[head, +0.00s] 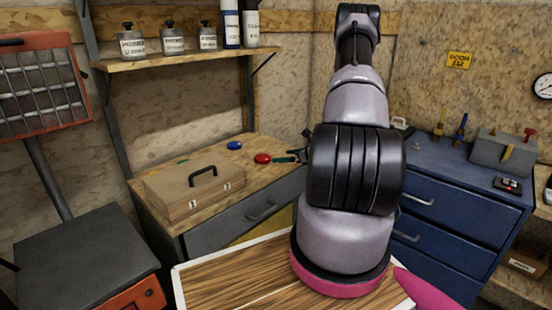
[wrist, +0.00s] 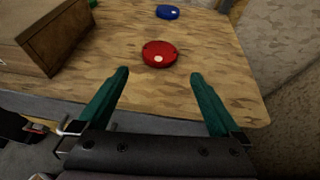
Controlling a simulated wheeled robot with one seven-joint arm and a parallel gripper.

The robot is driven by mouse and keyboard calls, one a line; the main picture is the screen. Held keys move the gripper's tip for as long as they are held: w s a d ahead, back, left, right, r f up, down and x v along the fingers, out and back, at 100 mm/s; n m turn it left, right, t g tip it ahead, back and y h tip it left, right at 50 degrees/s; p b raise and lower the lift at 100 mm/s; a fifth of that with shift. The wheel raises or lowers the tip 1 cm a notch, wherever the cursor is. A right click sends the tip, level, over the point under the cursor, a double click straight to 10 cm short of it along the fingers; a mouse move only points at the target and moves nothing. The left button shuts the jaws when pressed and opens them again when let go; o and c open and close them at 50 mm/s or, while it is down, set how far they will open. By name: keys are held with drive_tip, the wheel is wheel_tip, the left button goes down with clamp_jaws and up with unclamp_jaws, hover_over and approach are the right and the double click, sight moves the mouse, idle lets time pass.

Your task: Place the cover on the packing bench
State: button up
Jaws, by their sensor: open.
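A red round disc, which looks like the cover (head: 262,158), lies flat on a wood-topped bench (head: 265,177) near its right end; it also shows in the wrist view (wrist: 160,54). A blue disc (head: 234,145) lies farther back on the same top, also in the wrist view (wrist: 167,12). Which disc is the cover, and whether this is the packing bench, I cannot tell for certain. My gripper (wrist: 159,73) has its green fingers open and empty. The red disc lies just beyond the fingertips, between their lines and apart from them. My arm hides much of the gripper in the head view.
A wooden case with a black handle (head: 195,188) stands on the bench's left part. A shelf with bottles (head: 172,57) hangs above. The bench top around the discs is mostly clear.

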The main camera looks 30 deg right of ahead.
drive_tip(key=s+a+r+n+g+y, duration=0.2)
drive_tip(key=s+a+r+n+g, duration=0.15)
drive_tip(key=a+r+n, duration=0.7)
drive_tip(key=s+a+r+n+g+y, duration=0.3)
drive_tip(key=a+r, duration=0.5)
drive_tip(key=r, duration=0.7)
drive_tip(key=s+a+r+n+h, duration=0.1)
drive_tip(key=s+r+n+h, duration=0.3)
drive_tip(key=s, duration=0.7)
drive_tip(key=s+a+r+n+t+h, duration=0.1)
drive_tip(key=s+r+n+h, duration=0.3)
drive_tip(key=s+r+n, duration=0.5)
wheel_tip(320, 180, up, 3)
drive_tip(key=s+a, duration=0.1)
drive_tip(key=s, duration=0.1)
drive_tip(key=shift+s+a+h, duration=0.3)
drive_tip(key=shift+h, duration=0.1)
